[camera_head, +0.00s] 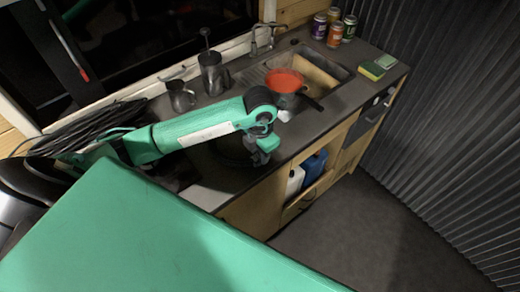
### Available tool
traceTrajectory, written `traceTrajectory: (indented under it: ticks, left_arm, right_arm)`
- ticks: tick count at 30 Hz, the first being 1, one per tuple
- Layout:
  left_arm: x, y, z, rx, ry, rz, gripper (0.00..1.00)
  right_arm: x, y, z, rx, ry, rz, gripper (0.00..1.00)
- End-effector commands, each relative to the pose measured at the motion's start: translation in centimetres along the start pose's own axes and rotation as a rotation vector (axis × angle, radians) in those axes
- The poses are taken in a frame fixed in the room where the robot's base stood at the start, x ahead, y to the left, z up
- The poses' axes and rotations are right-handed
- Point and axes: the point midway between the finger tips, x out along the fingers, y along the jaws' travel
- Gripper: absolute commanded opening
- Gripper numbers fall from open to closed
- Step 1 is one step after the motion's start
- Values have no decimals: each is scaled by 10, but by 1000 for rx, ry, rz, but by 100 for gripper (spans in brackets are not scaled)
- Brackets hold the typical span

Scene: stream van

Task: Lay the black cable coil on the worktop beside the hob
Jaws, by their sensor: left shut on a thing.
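A black cable coil (88,125) of many loose strands lies at the far left end of the worktop, partly behind my left arm. My left gripper (263,153) is low over the front of the worktop, below the sink. It is shut on a dark thing with a curved edge (232,152), which is mostly hidden by the arm; I cannot tell what it is. The hob cannot be made out; the dark area under my arm is in shadow. My right gripper is not in view.
A dark jug (181,97) and a dark press (213,76) stand at the back. Cans (334,34) and a sponge (372,71) are at the right end.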

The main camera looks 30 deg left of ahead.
Motion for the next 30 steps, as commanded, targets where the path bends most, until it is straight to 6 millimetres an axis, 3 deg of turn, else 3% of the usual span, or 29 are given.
traceTrajectory:
  ticks: [8, 9, 12, 24, 30]
  left_arm:
    - [3, 0, 1, 0, -2, 1, 0]
    - [2, 0, 0, 1, -1, 0, 38]
    - [2, 0, 0, 1, -1, 0, 52]
    - [-5, 0, 1, 1, -3, 0, 52]
    - [-42, 1, 2, 2, -8, 2, 52]
  right_arm:
    - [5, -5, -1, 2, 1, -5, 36]
    - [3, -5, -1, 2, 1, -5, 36]
    - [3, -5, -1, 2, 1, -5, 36]
    - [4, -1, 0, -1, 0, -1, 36]
    - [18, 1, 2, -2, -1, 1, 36]
